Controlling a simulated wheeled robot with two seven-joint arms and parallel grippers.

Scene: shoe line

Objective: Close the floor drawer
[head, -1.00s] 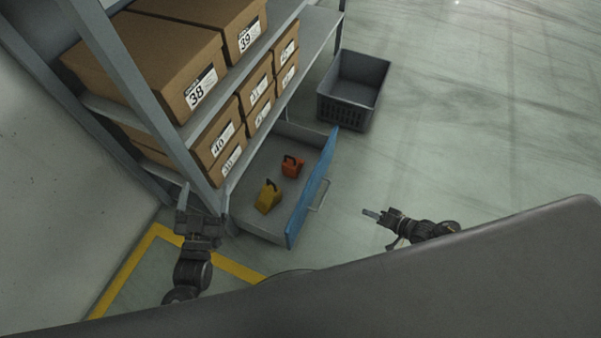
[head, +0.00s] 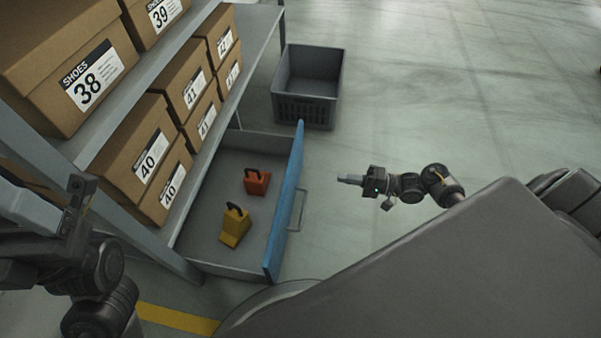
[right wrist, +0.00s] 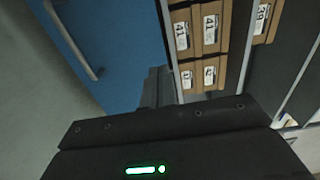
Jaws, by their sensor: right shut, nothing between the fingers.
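The floor drawer (head: 205,250) is pulled out from under the shelf. Its blue front (head: 286,205) faces right and carries a grey bar handle (head: 298,210). A yellow block (head: 235,230) and an orange-red block (head: 257,183), each with a dark handle, sit inside. My right gripper (head: 343,180) is shut and empty, right of the blue front and apart from it. In the right wrist view, the blue front (right wrist: 125,45) and handle (right wrist: 75,45) show beyond the fingers (right wrist: 158,88). My left gripper (head: 30,208) is at the left edge, beside the shelf; its jaws are unclear.
The shelf (head: 225,110) above the drawer holds several labelled shoe boxes (head: 150,150). A grey crate (head: 307,110) stands on the floor behind the drawer. Yellow floor tape (head: 175,318) runs in front. The floor to the right is open.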

